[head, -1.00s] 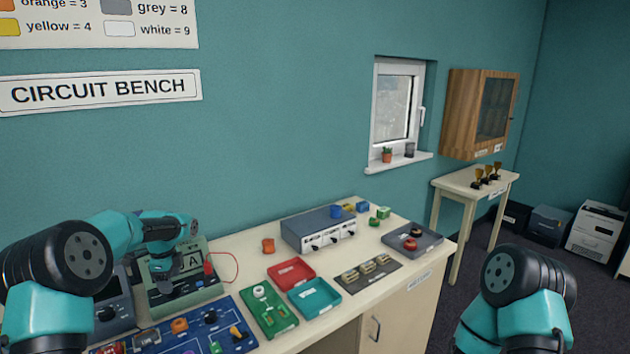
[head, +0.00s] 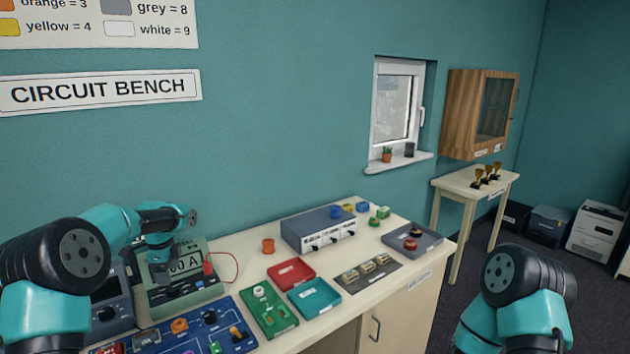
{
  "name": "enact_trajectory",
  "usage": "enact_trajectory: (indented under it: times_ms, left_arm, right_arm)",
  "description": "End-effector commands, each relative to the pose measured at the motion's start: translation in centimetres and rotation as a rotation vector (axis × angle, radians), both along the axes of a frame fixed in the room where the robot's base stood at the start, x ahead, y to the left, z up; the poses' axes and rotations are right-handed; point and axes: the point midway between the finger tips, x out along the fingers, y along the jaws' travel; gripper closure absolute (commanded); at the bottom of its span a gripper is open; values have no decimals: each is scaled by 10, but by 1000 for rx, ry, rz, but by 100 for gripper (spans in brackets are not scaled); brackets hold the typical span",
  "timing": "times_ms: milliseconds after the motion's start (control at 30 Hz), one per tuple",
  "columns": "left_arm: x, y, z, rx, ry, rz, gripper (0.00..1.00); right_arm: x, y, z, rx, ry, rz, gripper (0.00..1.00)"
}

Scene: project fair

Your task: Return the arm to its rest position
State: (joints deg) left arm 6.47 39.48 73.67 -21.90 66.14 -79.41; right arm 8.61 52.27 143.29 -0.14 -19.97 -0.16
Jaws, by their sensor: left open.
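My left arm, teal and black, reaches in from the left. Its open gripper (head: 163,277) points down just in front of the green meter (head: 208,284) and hides part of its face. The part of the display that shows reads "00 A". Nothing shows between the fingers. At the lower right only the upper links of my right arm show; its gripper is out of view.
The blue circuit board (head: 236,324) lies in front of the meter. A red tray (head: 291,275), a teal tray (head: 314,298) and a green board (head: 268,311) lie to its right. A grey power box (head: 318,230) stands behind. A red wire (head: 236,268) loops beside the meter.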

Motion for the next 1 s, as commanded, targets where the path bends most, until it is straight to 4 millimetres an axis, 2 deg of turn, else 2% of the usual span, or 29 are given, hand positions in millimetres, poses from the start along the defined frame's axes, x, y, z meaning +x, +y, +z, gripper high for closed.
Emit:
enact_trajectory:
  times_ms: [500,800,1000]
  left_arm:
    - [0,0,81,0,-4,1,33]
    - [0,0,117,-1,-3,0,33]
    - [-1,0,93,0,3,1,33]
  right_arm:
    - [0,0,0,0,0,0,57]
    - [0,0,0,0,0,0,57]
    - [0,0,0,0,0,0,57]
